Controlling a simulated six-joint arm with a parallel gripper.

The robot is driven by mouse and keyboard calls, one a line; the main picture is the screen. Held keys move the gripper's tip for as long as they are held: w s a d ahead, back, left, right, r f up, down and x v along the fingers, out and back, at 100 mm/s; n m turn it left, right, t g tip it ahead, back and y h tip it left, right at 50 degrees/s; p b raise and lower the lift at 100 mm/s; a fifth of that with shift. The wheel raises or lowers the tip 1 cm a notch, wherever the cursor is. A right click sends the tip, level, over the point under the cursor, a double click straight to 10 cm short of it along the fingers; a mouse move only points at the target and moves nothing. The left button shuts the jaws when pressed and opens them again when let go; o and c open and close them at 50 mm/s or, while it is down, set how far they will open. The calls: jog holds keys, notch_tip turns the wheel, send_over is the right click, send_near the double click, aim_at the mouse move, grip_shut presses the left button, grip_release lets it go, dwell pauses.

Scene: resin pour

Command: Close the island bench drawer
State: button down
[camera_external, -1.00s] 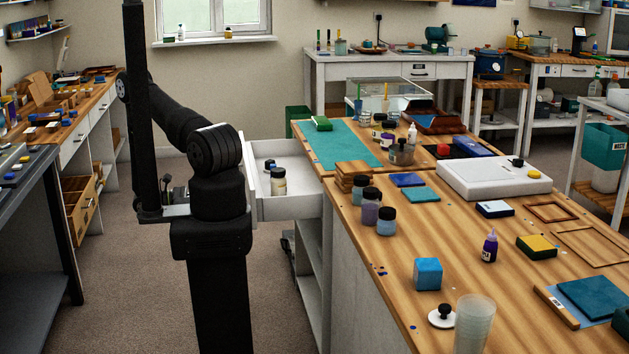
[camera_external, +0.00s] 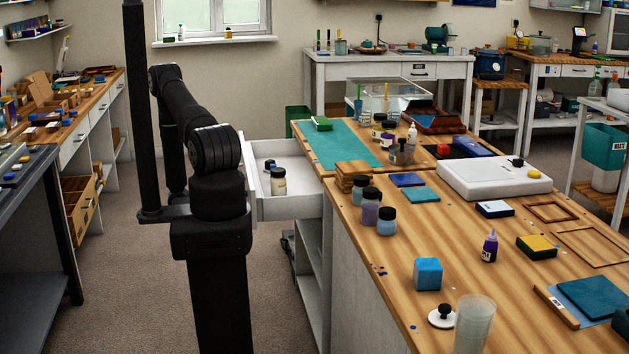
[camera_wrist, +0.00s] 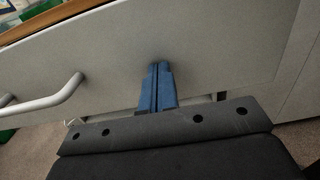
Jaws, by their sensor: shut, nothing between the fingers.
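The island bench drawer (camera_external: 290,208) is pulled out from the left side of the wooden-topped island bench (camera_external: 345,255). It is white, and a cream jar with a black lid (camera_external: 278,182) and a small dark item (camera_external: 269,163) stand inside it. In the wrist view the light grey panel of the drawer front (camera_wrist: 230,60) fills much of the picture, with a bar handle (camera_wrist: 45,103) at left. My gripper (camera_wrist: 160,66) has blue fingers that are shut together and point at this panel, right of the handle. Whether the tips touch it is unclear. My arm hides the gripper in the external view.
Several jars (camera_external: 371,207), wooden blocks (camera_external: 353,176) and a teal mat (camera_external: 337,145) lie on the bench top. A grey table (camera_external: 30,225) and a wooden workbench (camera_external: 95,100) stand at left. The floor (camera_external: 120,270) between is clear.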

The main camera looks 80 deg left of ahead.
jog(key=shift+w, duration=0.1)
jog(key=w, duration=2)
jog(key=shift+w, duration=0.9)
jog(key=shift+a+r, duration=0.1)
jog(key=shift+r, duration=0.05)
jog(key=s, duration=1.4)
jog(key=shift+s, duration=0.3)
jog(key=w, duration=1.4)
